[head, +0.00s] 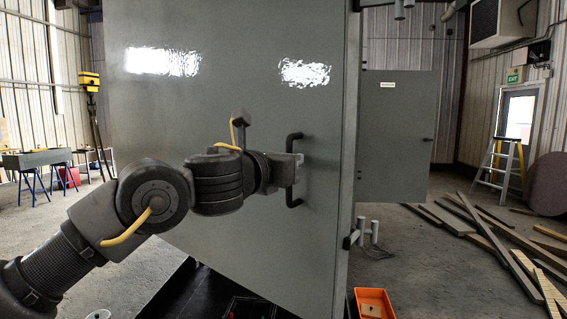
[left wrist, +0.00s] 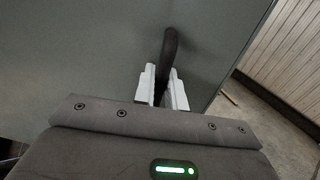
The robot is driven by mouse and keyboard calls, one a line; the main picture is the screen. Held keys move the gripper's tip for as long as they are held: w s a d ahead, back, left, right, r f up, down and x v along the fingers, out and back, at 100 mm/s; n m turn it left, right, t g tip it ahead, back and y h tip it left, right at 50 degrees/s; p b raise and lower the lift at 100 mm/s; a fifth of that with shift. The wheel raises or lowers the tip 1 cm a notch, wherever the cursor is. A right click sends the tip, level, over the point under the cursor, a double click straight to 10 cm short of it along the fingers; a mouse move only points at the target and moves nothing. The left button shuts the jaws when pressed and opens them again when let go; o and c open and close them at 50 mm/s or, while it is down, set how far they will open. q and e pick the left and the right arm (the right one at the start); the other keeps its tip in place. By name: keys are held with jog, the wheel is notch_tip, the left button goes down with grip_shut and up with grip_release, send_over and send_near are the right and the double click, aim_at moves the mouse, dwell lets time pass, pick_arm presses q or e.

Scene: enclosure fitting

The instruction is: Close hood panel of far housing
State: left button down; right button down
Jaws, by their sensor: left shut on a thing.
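A large grey-green panel (head: 240,110) fills the middle of the head view. It also fills much of the left wrist view (left wrist: 80,60). A black bar handle (head: 291,142) stands upright near its right edge. My left gripper (head: 297,170) is shut on this handle, about its middle. In the left wrist view the two pale fingers (left wrist: 163,90) sit on either side of the dark handle (left wrist: 169,48). A second, smaller-looking grey panel (head: 393,125) with a white label and a small dark handle stands farther back at the right. My right gripper is not in view.
An orange bin (head: 374,304) stands on the floor by the large panel's lower right edge. Loose planks (head: 490,235) lie on the right floor, near a stepladder (head: 498,165). A yellow instrument on a tripod (head: 90,82) and a workbench (head: 38,158) are at the left.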

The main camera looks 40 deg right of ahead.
pick_arm(q)
jog(key=shift+d, duration=0.15)
jog(key=c, duration=1.8)
grip_release()
jog(key=shift+s+a+b, duration=0.1)
jog(key=shift+a+b, duration=0.2)
jog(key=shift+a, duration=0.05)
jog(key=shift+b+v, duration=2.05)
jog(key=shift+v, duration=3.05)
